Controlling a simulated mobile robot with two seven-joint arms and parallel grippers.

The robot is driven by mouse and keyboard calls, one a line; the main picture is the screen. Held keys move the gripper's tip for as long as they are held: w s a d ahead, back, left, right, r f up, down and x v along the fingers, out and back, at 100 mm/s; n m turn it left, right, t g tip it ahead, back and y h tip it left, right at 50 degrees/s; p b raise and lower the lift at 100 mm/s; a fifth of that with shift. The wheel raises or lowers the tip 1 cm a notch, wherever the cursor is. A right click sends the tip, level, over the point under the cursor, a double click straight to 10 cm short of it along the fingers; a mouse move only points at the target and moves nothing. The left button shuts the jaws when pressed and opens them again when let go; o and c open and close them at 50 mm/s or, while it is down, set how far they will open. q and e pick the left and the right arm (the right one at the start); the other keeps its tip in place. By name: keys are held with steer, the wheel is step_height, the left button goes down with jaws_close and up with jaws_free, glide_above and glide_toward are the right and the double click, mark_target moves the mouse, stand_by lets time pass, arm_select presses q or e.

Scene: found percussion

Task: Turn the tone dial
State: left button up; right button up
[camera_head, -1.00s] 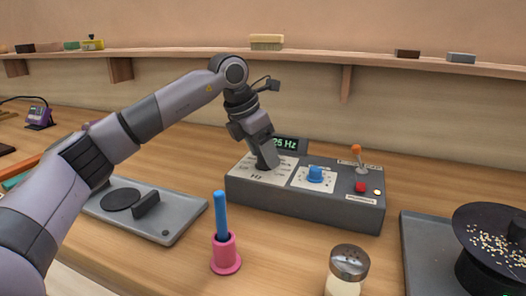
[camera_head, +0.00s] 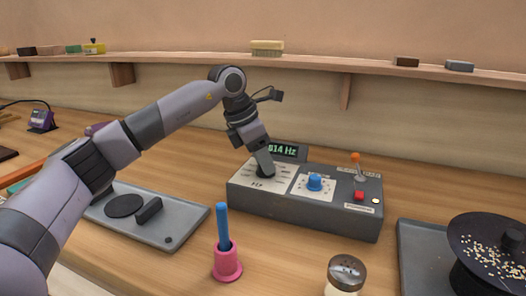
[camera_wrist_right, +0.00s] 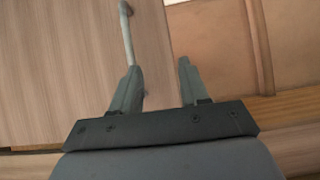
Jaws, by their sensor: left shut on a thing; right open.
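The grey tone box (camera_head: 300,216) stands on the bench with a light dial plate (camera_head: 281,180) on its left top. My left gripper (camera_head: 266,174) comes down on that plate and is shut on the tone dial, which its fingers hide. The display (camera_head: 284,150) behind it reads about "014 Hz"; its first character is partly covered. A blue knob (camera_head: 315,182) on a white plate sits to the right of the gripper. My right gripper (camera_wrist_right: 160,85) shows only in the right wrist view, open with nothing between its fingers.
An orange-tipped lever (camera_head: 356,160) and a red button (camera_head: 359,196) are on the box's right. A pink holder with a blue stick (camera_head: 226,262), a shaker (camera_head: 345,275), a grey plate (camera_head: 185,225) and a black dish with grains (camera_head: 495,250) stand around it.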

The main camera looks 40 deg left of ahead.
arm_select(q)
steer(key=shift+w+m+g+h+p, duration=0.1)
steer(key=shift+m+g+h+p, duration=0.4)
steer(key=shift+m+p, duration=1.2)
steer(key=o, duration=1)
steer(key=shift+v, duration=3.65)
steer(key=shift+f, duration=0.1)
